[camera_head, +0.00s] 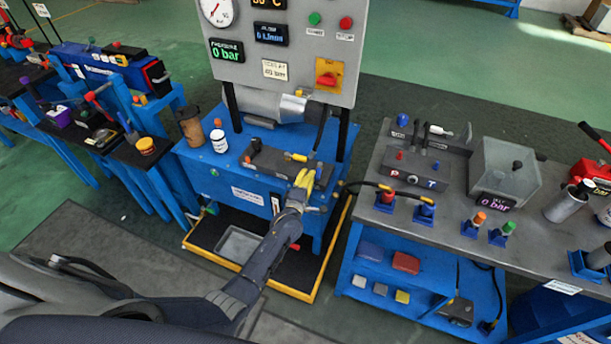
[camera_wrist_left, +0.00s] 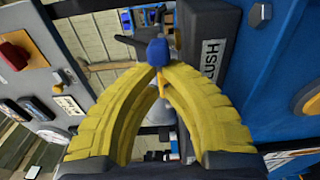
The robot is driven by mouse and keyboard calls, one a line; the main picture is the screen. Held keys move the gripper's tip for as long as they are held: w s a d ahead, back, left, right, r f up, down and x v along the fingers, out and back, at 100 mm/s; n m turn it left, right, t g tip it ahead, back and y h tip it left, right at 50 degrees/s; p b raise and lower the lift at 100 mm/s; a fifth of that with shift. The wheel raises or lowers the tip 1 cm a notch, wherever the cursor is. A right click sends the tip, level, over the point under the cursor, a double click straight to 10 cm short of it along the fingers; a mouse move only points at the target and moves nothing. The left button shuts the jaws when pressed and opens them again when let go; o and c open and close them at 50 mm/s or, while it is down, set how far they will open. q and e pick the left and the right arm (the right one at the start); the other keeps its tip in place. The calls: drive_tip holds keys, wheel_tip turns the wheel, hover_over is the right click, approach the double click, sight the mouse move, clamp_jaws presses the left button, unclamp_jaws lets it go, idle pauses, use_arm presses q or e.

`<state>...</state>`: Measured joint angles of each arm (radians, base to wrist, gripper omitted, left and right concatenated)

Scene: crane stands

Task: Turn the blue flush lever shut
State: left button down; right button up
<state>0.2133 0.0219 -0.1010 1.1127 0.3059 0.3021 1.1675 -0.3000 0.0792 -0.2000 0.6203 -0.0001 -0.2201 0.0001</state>
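The flush lever has a blue knob (camera_head: 319,170) and stands at the right end of the dark block on the blue bench. My right gripper is out of view.
A grey gauge panel (camera_head: 280,45) rises behind the bench. The dark block (camera_head: 268,163) carries a yellow-handled fitting (camera_head: 297,157) close to my fingers. A black hose (camera_head: 362,184) runs right to the grey table (camera_head: 520,240). A white-lidded can (camera_head: 218,140) stands at left.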

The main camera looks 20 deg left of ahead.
sight(320, 184)
use_arm(q)
drive_tip(key=shift+d, duration=0.3)
drive_tip(key=shift+s+d, duration=0.15)
drive_tip(key=shift+d, duration=1.85)
